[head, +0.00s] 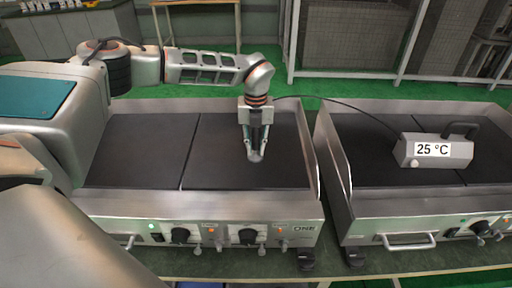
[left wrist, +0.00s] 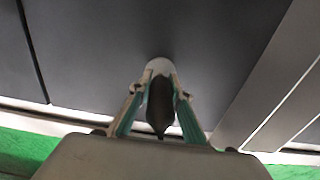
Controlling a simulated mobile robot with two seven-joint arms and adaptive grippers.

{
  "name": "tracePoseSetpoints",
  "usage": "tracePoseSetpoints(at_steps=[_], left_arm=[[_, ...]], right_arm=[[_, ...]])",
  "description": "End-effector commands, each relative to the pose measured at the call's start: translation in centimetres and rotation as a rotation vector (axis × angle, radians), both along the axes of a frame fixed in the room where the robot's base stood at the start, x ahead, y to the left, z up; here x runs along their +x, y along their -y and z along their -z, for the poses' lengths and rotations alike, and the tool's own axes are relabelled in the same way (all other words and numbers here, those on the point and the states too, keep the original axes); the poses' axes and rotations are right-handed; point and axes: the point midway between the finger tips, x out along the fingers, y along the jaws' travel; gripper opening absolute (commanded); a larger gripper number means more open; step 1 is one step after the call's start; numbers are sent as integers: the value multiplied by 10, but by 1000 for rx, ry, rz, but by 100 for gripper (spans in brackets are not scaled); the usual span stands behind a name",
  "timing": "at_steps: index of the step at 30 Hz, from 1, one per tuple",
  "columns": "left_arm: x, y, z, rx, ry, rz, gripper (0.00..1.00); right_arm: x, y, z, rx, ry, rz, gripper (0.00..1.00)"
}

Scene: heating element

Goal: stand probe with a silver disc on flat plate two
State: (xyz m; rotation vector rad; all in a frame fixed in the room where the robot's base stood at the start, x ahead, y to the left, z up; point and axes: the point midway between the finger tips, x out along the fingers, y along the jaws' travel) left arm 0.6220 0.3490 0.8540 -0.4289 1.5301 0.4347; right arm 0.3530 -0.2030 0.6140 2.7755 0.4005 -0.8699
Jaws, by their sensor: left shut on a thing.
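My left gripper (head: 256,143) points down, shut on the probe. The probe's pale silver disc (head: 255,157) shows just below the fingertips, over the right half of the left griddle's dark plate (head: 145,140). I cannot tell whether the disc touches the plate. In the left wrist view the fingers (left wrist: 160,98) close around the dark probe body (left wrist: 159,108), with the disc (left wrist: 158,66) beyond them. The left griddle's front label (head: 304,228) seems to read ONE. The right griddle's dark plate (head: 375,165) is partly covered by a grey meter (head: 440,150). My right gripper is not visible.
The meter reads 25 °C and has a dark handle. A thin cable (head: 350,106) runs from near my left gripper to it. Raised metal side walls (head: 335,150) and a narrow gap separate the griddles. Knobs (head: 180,235) and a bar handle (head: 408,240) line the fronts.

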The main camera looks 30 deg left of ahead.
Motion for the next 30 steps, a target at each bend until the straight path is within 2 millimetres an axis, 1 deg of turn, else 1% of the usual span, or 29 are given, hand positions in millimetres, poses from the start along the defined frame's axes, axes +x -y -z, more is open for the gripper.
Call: tracePoseSetpoints(at_steps=[6, 10, 11, 12, 13, 22, 25, 28, 30], left_arm=[[1, 0, -1, -1, 3, 0, 0], [1, 0, 1, -1, 3, 1, 0], [1, 0, 2, -1, 2, 1, 21], [1, 0, 2, -1, 3, 1, 31], [1, 0, 2, -1, 3, 1, 35], [1, 0, 2, -1, 3, 1, 35], [1, 0, -2, 0, 4, 1, 35], [1, 0, -13, 0, 5, 2, 35], [2, 0, -26, -1, 6, 1, 35]], right_arm=[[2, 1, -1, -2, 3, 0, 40], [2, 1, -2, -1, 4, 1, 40], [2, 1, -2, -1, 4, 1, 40], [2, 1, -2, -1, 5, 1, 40], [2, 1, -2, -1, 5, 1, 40], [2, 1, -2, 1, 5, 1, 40], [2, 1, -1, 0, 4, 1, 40], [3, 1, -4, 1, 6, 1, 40], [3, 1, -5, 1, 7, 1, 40]])
